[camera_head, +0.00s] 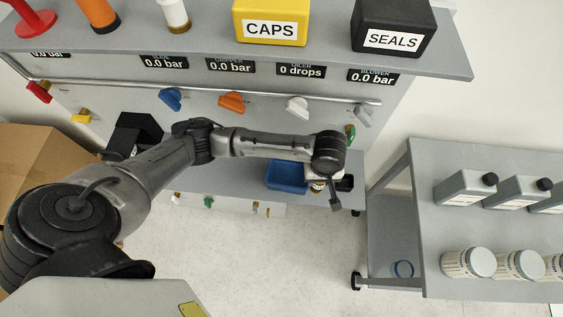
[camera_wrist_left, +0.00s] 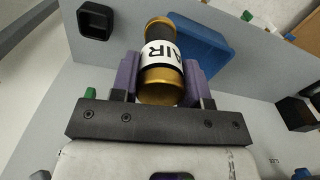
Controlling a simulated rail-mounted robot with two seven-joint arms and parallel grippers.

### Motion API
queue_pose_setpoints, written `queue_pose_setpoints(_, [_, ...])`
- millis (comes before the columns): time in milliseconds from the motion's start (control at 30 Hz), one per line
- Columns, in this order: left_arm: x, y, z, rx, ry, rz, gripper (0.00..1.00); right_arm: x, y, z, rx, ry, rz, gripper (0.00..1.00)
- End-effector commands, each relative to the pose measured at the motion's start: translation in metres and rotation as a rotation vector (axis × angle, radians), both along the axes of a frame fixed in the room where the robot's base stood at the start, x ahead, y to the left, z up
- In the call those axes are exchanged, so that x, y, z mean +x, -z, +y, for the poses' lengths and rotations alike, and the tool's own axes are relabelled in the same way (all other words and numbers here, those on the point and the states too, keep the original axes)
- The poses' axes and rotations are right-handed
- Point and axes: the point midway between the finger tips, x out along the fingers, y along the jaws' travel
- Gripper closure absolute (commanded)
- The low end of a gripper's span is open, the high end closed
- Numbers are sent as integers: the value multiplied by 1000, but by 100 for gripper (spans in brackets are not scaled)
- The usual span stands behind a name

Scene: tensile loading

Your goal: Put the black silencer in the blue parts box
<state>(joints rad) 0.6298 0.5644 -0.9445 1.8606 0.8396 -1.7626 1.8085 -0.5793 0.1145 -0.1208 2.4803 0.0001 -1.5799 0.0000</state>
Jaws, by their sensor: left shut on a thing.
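My left gripper (camera_wrist_left: 158,80) is shut on a cylinder with a black body, brass ends and a white "AIR" label, which I take for the black silencer (camera_wrist_left: 165,52). Its purple fingers press on both sides. In the head view the silencer (camera_head: 318,186) shows small below my wrist, beside the right end of the blue parts box (camera_head: 287,177). The box also shows behind the silencer in the left wrist view (camera_wrist_left: 205,45). My wrist hides part of the box. The height of the silencer over the bench is hard to tell. My right gripper is not in view.
A small black square holder (camera_wrist_left: 95,22) stands beside the box, at the bench's right end. The panel with coloured valves and the upper shelf (camera_head: 200,42) rise behind. A grey cart (camera_head: 400,240) with bottles and jars stands at right, past a gap.

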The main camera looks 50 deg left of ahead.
Motion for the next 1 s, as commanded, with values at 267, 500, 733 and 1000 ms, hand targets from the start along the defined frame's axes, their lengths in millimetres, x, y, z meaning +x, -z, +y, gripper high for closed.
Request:
queue_pose_setpoints(267, [-1, 25, 40, 6, 35, 2, 83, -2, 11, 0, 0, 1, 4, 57])
queue_pose_setpoints(500, [-2, 54, 87, 3, 34, 1, 83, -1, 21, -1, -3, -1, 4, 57])
queue_pose_setpoints(733, [-2, 68, 112, 1, 35, -1, 83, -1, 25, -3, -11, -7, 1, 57])
queue_pose_setpoints(1000, [-2, 76, 117, -1, 37, -1, 83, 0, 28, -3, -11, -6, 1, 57])
